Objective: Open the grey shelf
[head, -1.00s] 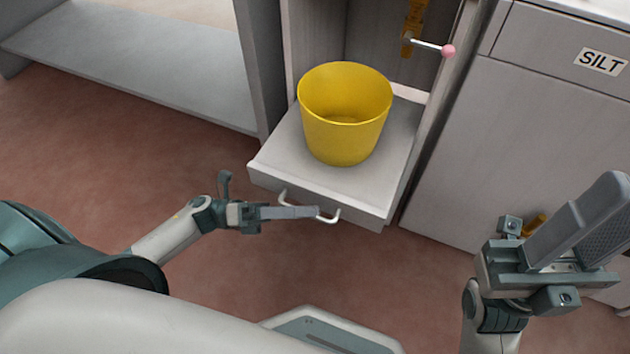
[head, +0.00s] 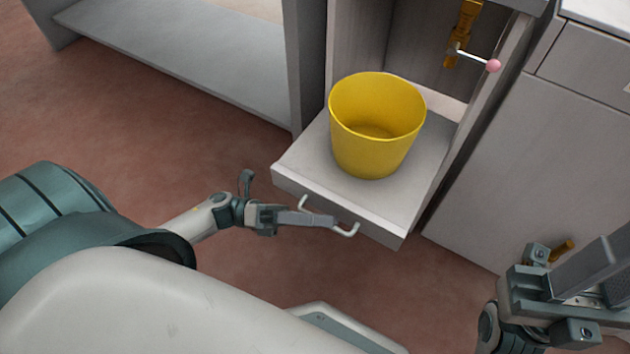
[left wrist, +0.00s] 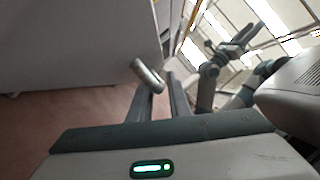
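The grey shelf (head: 400,212) is a pull-out tray low in a grey cabinet, and it stands out from the cabinet front. A pale U-shaped handle (head: 346,232) is on its front face and also shows in the left wrist view (left wrist: 147,75). A yellow bucket (head: 377,130) stands upright on the shelf. My left gripper (head: 318,219) reaches the handle from the left, its narrowly spaced fingers (left wrist: 163,88) closed around the bar; the exact contact is hard to see. My right gripper (head: 590,275) is at the lower right, partly cut off, away from the shelf.
A pink-knobbed lever (head: 492,66) on a brass valve (head: 462,35) sticks out above the bucket. A grey cabinet (head: 510,160) stands to the right and a low open shelf unit (head: 190,70) to the left. Reddish floor (head: 220,290) in front is free.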

